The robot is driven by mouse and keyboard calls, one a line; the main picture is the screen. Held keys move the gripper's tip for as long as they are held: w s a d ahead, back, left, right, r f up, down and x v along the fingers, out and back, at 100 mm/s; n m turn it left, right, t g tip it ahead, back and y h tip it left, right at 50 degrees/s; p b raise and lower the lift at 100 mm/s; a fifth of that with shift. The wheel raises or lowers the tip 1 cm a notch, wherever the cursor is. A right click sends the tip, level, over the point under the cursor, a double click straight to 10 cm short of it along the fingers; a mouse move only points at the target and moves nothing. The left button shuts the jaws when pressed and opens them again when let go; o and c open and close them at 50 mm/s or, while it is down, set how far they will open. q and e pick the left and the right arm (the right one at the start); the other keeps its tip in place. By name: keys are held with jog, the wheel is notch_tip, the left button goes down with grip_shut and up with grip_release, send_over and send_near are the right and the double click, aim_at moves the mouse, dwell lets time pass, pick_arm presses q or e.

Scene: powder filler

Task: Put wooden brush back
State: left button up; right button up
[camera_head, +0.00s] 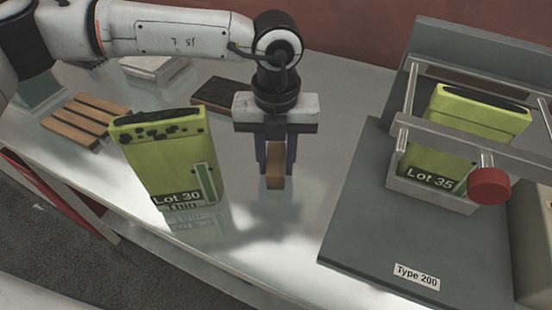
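My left gripper (276,168) hangs down from the arm that comes in from the left, over the middle of the metal table. Its dark fingers stand on both sides of a wooden block, which looks like the wooden brush (275,183), seen end-on, and appear closed on it. The upper part of the brush is hidden between the fingers, and its bristles do not show. I cannot tell whether its lower end touches the table. My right gripper is not in view.
A green Lot 30 container (160,165) stands left of the gripper. A slatted wooden rack (84,122), a dark flat block (222,92) and a pale object (153,67) lie behind. A grey Type 200 machine (350,235) at right holds a Lot 35 container (470,118). The front table is clear.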

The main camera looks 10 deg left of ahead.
aim_at(276, 158)
pick_arm(q)
jog(key=o, duration=0.3)
jog(key=shift+r, duration=0.15)
notch_tip(276, 158, up, 12)
jog(key=shift+b, duration=0.3)
jog(key=shift+s, duration=0.1)
dwell(0.4)
